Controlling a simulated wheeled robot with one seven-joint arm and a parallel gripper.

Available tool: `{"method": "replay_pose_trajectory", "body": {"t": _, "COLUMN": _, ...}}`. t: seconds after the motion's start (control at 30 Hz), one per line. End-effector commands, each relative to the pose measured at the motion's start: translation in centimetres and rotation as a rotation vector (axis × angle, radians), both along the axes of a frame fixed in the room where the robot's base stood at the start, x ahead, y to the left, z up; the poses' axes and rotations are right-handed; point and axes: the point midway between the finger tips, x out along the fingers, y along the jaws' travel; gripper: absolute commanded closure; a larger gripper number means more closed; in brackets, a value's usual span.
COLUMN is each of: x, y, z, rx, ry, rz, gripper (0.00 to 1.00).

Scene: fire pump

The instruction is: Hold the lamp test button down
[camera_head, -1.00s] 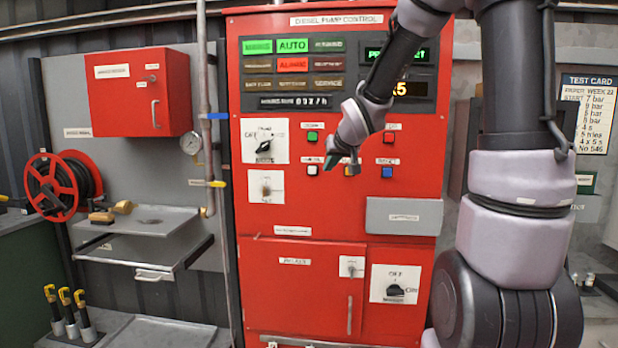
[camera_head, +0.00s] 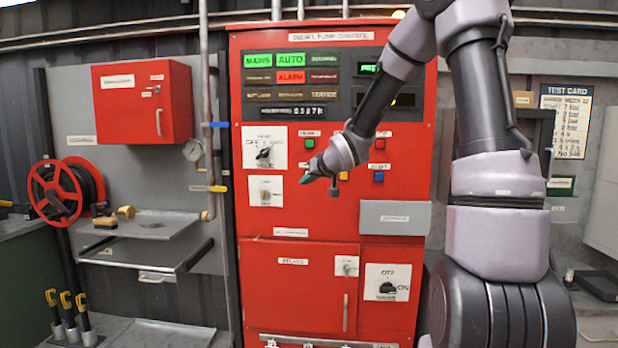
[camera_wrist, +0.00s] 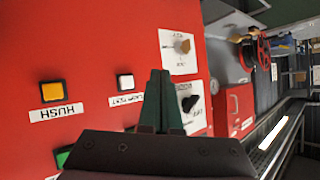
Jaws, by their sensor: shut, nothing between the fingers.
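The white lamp test button (camera_wrist: 125,82) stands out from the red panel in the wrist view, its label upside down below it. In the head view it is hidden behind my gripper (camera_head: 306,179). In the wrist view, my gripper (camera_wrist: 160,76) is shut and empty, its dark green fingertips to the right of the button. I see no contact between them. The red pump control cabinet (camera_head: 300,222) has the MAINS and AUTO windows lit green and the ALARM window (camera_head: 291,77) lit red; the other legend windows are dark.
The yellow HUSH button (camera_wrist: 52,91) is left of the lamp test button in the wrist view, with a green button (camera_wrist: 64,157) below. A key switch (camera_wrist: 182,46) and a rotary selector (camera_wrist: 190,102) are to the right. A grey box (camera_head: 395,217) projects below the buttons.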

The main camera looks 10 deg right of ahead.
Motion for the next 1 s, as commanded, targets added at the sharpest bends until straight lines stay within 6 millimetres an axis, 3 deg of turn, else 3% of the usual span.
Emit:
{"method": "replay_pose_trajectory", "body": {"t": 0.5, "x": 6.4, "y": -2.1, "z": 0.0, "rx": 0.0, "ry": -0.001, "rz": -0.001, "gripper": 1.0}}
{"method": "replay_pose_trajectory", "body": {"t": 1.0, "x": 7.5, "y": -2.5, "z": 0.0, "rx": -0.001, "ry": 0.0, "rz": -0.001, "gripper": 1.0}}
